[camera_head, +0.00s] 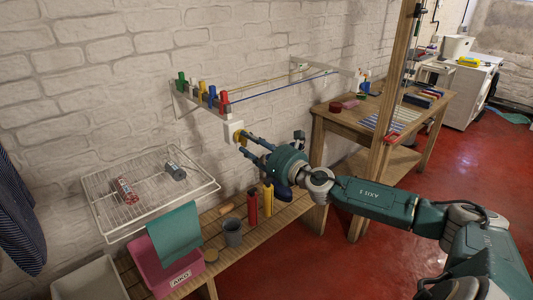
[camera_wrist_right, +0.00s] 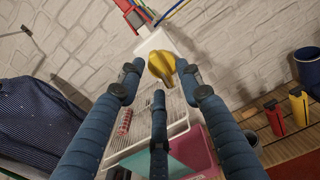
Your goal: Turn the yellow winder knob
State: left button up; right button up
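The yellow winder knob (camera_head: 237,136) sits on a white winder housing (camera_head: 230,128) on the brick wall, below a rail of coloured pegs. In the right wrist view the knob (camera_wrist_right: 162,67) shows between my fingertips, its lobe pointing down. My right gripper (camera_head: 245,143) reaches in from the right, close in front of the knob. Its blue fingers are spread open in the right wrist view (camera_wrist_right: 160,78), one on each side of the knob and a third below. I cannot tell whether any finger touches it. My left gripper is not in view.
A white wire rack (camera_head: 105,218) juts from the wall at left. Below is a slatted bench with a pink container (camera_head: 165,272), a teal cloth (camera_head: 175,235), a grey cup (camera_head: 232,232) and bottles. A wooden post (camera_head: 390,100) and table (camera_head: 345,122) stand at right.

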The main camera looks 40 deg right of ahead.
jog(key=s, duration=1)
jog(key=shift+s+d, duration=0.35)
jog(key=shift+s, duration=0.05)
dwell(0.6)
